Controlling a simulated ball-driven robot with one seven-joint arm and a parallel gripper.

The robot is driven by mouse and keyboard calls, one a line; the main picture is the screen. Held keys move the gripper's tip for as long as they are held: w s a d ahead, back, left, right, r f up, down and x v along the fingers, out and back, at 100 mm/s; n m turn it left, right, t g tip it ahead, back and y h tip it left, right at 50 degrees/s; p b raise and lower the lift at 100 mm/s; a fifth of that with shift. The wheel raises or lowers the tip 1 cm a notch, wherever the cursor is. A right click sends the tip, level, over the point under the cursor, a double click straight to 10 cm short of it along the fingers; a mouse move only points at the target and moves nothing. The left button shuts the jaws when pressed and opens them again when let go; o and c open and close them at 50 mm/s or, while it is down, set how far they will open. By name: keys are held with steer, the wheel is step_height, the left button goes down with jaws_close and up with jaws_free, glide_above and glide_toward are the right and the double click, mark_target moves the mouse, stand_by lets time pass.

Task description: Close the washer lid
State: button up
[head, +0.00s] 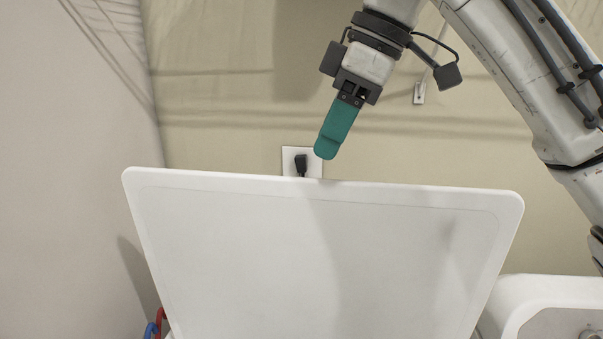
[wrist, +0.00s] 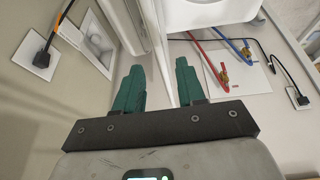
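The washer lid (head: 330,255) is a white panel standing raised, filling the lower middle of the head view. My gripper (head: 325,155) has green fingers pointing down just above the lid's top edge, near its middle; a small gap shows there. In the wrist view my gripper (wrist: 158,68) is open, its two green fingers apart with nothing gripped. The lid (wrist: 160,50) appears there as a narrow white strip, nearly edge-on, in line with the gap between the fingers. I cannot tell whether it touches them. The washer body is mostly hidden behind the lid in the head view.
A wall outlet with a black plug (head: 301,163) is behind the lid. A white rounded machine (head: 550,310) stands at the lower right. Red and blue hoses (wrist: 212,65) with brass fittings show in the wrist view. Open air surrounds the gripper above the lid.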

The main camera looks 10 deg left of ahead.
steer(key=shift+w+a+f, duration=0.2)
steer(key=shift+a+f, duration=0.1)
steer(key=shift+a, duration=0.05)
steer(key=p+x, duration=0.2)
steer(key=x, duration=0.8)
jaws_close()
